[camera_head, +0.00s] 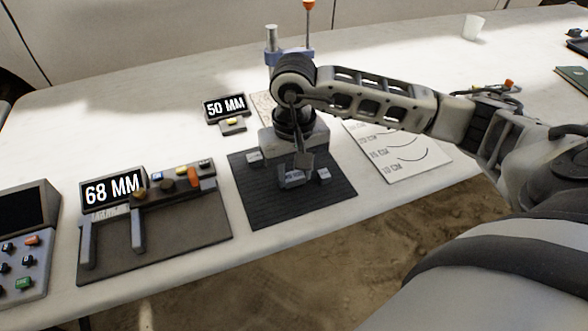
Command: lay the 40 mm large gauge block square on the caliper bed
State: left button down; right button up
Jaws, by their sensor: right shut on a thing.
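My right gripper (298,170) points down over the dark ribbed mat (262,208) and is shut on a grey gauge block (292,179). The block is low over the mat; I cannot tell whether it touches it. Its label is too small to read, and the gripper partly hides it. The caliper (190,240) stands to the left of the mat, with a dark flat bed, two upright grey jaws and a display reading 68 MM. No block shows on its bed. My left gripper is not in view.
Two small grey blocks lie on the mat, one at left (254,156) and one at right (323,174). A 50 MM display (226,108) stands behind. A button console (22,250) is at far left, a printed sheet (405,158) right of the mat. A cup (473,27) stands far back.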

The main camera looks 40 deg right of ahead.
jog(key=shift+f, duration=0.1)
jog(key=shift+f, duration=0.15)
jog(key=o, duration=1)
